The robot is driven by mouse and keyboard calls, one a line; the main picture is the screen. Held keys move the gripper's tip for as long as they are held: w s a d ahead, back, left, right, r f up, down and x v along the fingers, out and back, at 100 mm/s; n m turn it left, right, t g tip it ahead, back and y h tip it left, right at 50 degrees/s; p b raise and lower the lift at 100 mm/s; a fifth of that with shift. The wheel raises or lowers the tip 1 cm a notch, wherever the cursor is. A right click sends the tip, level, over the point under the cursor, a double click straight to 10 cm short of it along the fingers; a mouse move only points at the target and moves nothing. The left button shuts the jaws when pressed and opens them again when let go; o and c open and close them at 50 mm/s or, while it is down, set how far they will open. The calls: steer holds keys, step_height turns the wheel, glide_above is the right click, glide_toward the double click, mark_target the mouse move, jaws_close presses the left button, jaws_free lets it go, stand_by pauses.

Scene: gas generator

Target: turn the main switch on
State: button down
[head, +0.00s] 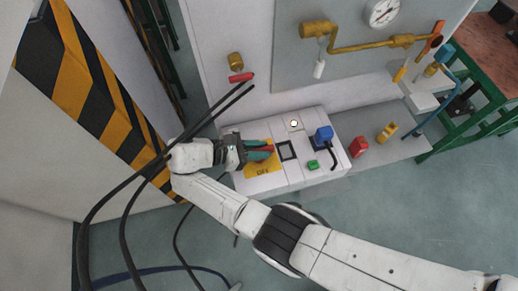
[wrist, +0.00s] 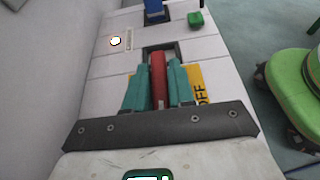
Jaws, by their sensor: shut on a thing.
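The main switch has a red handle (wrist: 158,72) on a yellow plate (wrist: 195,76) marked OFF. In the head view the plate (head: 263,171) lies on the sloping top of a white control box (head: 296,177), at its left end. My gripper (head: 268,152) reaches the switch from the left. In the wrist view the teal fingers of my gripper (wrist: 160,82) are on either side of the red handle and shut on it. The fingers and the dark gripper body hide part of the handle and plate.
The box also carries a blue plug (head: 323,134), a green button (head: 313,165) and a lit white lamp (head: 294,123). Black cables hang across my arm at left. A striped barrier (head: 75,75) stands close on the left.

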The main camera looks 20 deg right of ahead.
stand_by(0.3)
steer(key=c, duration=1)
jaws_free()
steer(key=shift+c, duration=0.2)
steer(key=v, duration=1)
steer(key=shift+a+r, duration=0.15)
steer(key=shift+a, duration=0.25)
steer(key=shift+w, duration=0.1)
